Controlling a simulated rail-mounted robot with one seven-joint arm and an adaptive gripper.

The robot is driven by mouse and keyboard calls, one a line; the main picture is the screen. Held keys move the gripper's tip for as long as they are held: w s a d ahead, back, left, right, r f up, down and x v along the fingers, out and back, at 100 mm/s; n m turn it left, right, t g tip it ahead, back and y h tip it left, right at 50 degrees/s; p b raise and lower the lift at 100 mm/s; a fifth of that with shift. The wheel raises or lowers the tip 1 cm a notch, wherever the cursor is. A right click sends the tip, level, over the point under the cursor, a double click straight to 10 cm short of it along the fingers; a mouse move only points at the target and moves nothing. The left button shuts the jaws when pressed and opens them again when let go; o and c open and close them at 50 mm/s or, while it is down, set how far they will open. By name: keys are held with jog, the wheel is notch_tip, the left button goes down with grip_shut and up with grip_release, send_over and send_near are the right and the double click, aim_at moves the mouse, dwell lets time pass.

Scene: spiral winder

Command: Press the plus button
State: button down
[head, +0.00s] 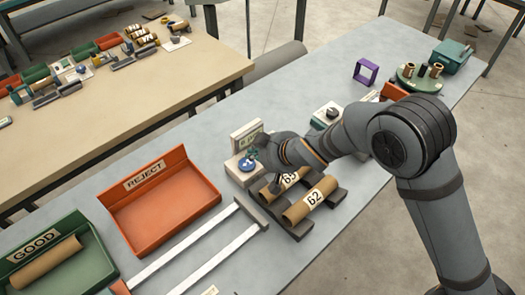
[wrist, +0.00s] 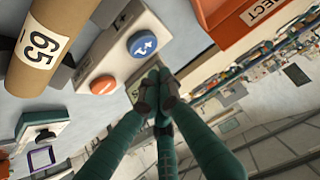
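The control box (head: 233,165) stands on the grey table left of the tubes, its upright display panel (head: 240,133) behind. In the wrist view, the box (wrist: 150,22) carries a blue button (wrist: 142,43) with a white mark and an orange button (wrist: 103,85) with a pale mark. The blue button also shows in the head view (head: 247,165); the orange one is hidden there by my wrist. My gripper (wrist: 158,90) has its dark fingertips drawn together, empty, beside the blue button in the picture. Whether they touch the box, I cannot tell.
Tube 65 (wrist: 42,40) and tube 62 (head: 310,200) lie on dark rests close to the box. The orange REJECT tray (head: 150,215) and green GOOD tray (head: 90,255) are to the left. White rails (head: 210,262) run in front. A purple frame (head: 366,72) stands farther back.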

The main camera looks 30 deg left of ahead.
jog(key=v, duration=0.6)
jog(key=shift+a, duration=0.15)
dwell(0.4)
jog(key=p, duration=0.1)
send_over(247, 166)
notch_tip(247, 166, down, 6)
jog(key=shift+w, duration=0.1)
jog(key=v, duration=0.6)
jog(key=shift+a+b, duration=0.1)
jog(key=shift+b, duration=0.2)
